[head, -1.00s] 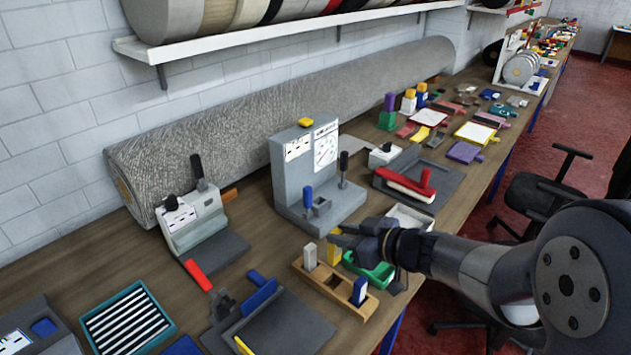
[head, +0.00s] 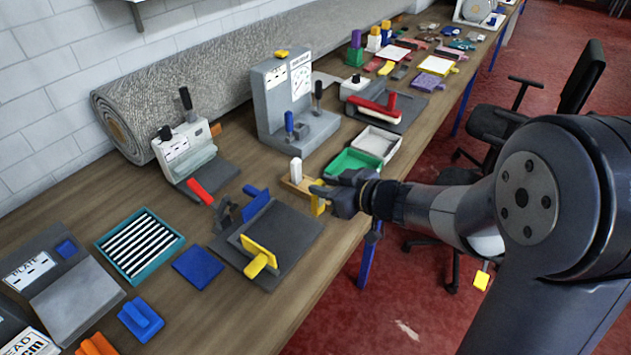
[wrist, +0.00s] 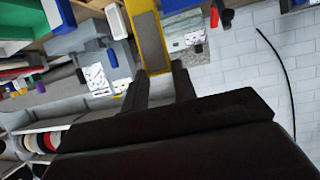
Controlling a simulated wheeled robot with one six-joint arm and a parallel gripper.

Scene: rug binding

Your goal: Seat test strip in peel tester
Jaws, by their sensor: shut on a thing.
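My gripper (head: 318,192) is shut on a yellow test strip (head: 317,206), at the bench's front edge beside a wooden strip rack (head: 292,185). In the wrist view the yellow strip (wrist: 150,40), with a grey middle band, extends away from the fingertips. I cannot tell whether its lower end is clear of the rack. A white strip (head: 295,170) stands in the rack; the rack's right part is hidden by my gripper. The grey peel tester (head: 270,103), with a dial and blue and black handles, stands behind, apart from the strip. It also shows in the wrist view (wrist: 97,58).
A green tray (head: 353,162) and a white tray (head: 376,144) lie right of the rack. A dark plate with a yellow-handled tool (head: 262,252) lies left. A smaller press (head: 186,150) stands at back left, before the rolled rug (head: 220,85). Chairs (head: 500,125) stand right.

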